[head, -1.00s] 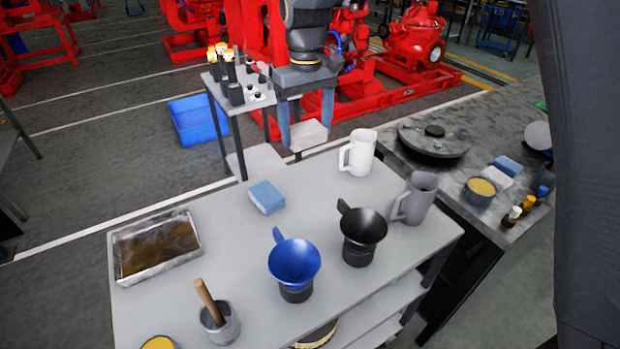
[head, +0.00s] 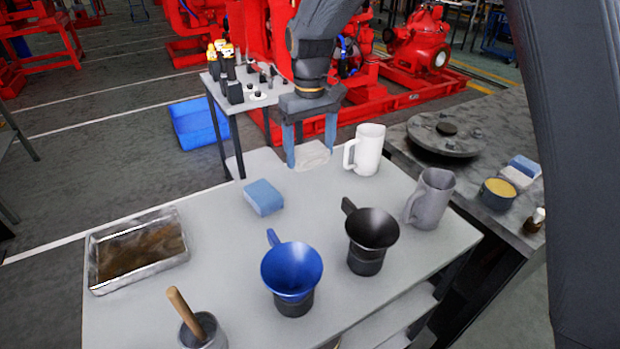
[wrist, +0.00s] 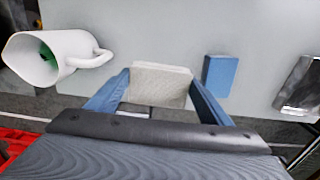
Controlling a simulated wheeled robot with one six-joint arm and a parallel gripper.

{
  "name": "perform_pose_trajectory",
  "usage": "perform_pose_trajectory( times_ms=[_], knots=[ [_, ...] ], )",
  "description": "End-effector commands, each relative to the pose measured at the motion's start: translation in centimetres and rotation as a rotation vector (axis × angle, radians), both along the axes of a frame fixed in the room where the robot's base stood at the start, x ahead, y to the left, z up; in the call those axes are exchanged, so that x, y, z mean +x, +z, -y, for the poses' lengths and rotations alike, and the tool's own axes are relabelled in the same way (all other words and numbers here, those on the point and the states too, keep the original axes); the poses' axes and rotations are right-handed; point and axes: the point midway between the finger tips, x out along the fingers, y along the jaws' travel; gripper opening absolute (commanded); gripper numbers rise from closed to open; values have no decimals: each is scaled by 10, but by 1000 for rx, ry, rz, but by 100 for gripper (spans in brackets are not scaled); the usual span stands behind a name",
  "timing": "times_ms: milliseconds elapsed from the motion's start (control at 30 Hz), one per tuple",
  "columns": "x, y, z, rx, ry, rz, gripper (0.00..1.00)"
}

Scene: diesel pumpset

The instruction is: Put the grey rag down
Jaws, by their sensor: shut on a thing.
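The grey rag (head: 313,154) is a pale, folded pad between the two blue fingers of my gripper (head: 310,150). My gripper is shut on it at the far edge of the grey bench (head: 215,222), between the blue block and the white jug. In the wrist view the rag (wrist: 160,84) is between the fingertips (wrist: 160,80), overlapping the bench edge. I cannot tell whether the rag touches the bench top.
A white jug (head: 368,152) stands right of my gripper, a blue block (head: 263,197) nearer and left. Blue (head: 291,268) and black (head: 371,230) funnels, a grey jug (head: 432,200) and a metal tray (head: 138,250) also occupy the bench. Bare bench top lies between tray and block.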

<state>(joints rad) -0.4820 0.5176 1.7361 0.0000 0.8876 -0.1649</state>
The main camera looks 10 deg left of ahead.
Motion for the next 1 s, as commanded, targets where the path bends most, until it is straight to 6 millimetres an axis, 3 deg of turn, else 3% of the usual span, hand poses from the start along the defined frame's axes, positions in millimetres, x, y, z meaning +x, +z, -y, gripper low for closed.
perform_pose_trajectory(
  times_ms=[133, 600, 967, 1000],
  knots=[
    [-1, -23, 1, -2, 0, -2, 53],
    [-1, -70, 0, -1, 0, -2, 53],
    [0, -74, 0, -1, 0, -1, 53],
    [0, -74, 0, 0, 0, 0, 79]
  ],
)
